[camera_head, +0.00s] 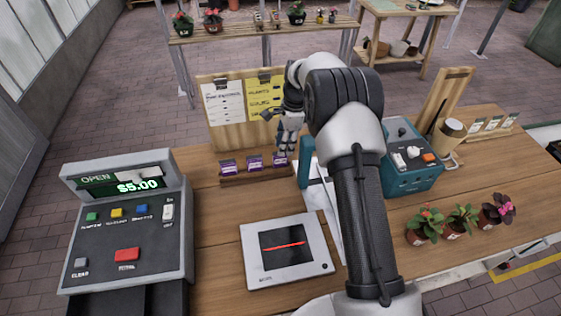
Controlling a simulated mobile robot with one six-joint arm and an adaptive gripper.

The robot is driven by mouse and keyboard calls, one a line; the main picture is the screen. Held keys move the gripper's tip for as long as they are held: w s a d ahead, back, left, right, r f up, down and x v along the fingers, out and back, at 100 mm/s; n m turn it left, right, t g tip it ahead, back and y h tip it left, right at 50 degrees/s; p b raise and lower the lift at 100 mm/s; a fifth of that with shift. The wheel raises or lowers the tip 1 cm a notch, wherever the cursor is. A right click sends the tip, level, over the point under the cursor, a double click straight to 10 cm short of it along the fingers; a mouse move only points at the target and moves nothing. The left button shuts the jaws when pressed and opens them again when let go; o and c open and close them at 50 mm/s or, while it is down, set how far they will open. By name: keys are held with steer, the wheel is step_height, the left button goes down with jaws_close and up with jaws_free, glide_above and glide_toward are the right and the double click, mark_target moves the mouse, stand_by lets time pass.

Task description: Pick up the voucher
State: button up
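No item is readable as the voucher. The candidates I see are small purple-and-white cards (254,163) in a low wooden holder (258,177), and a yellow sheet (262,96) and a white sheet (223,103) clipped to a wooden board. My gripper (281,155) hangs down in front of the board, just above or at the right-hand card of the holder. Its fingertips are small and partly merge with the card, so I cannot tell if they touch it or hold anything.
A cash register (128,222) showing $5.00 stands at left. A flat scanner (286,252) lies at front centre. A teal device (408,163), a cup (447,136) and potted plants (461,221) stand at right. My arm hides part of the wooden counter (219,220).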

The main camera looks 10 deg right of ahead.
mark_target(280, 159)
steer(key=shift+a+f+b, duration=0.2)
steer(key=shift+a+f, duration=0.05)
steer(key=shift+f, duration=0.9)
steer(key=shift+a+f+b, duration=0.25)
steer(key=shift+f, duration=0.95)
steer(key=shift+a+f+b, duration=0.2)
steer(key=shift+a+f, duration=0.05)
steer(key=shift+f, duration=0.9)
steer(key=shift+s, duration=0.1)
steer(key=shift+r, duration=0.1)
jaws_close()
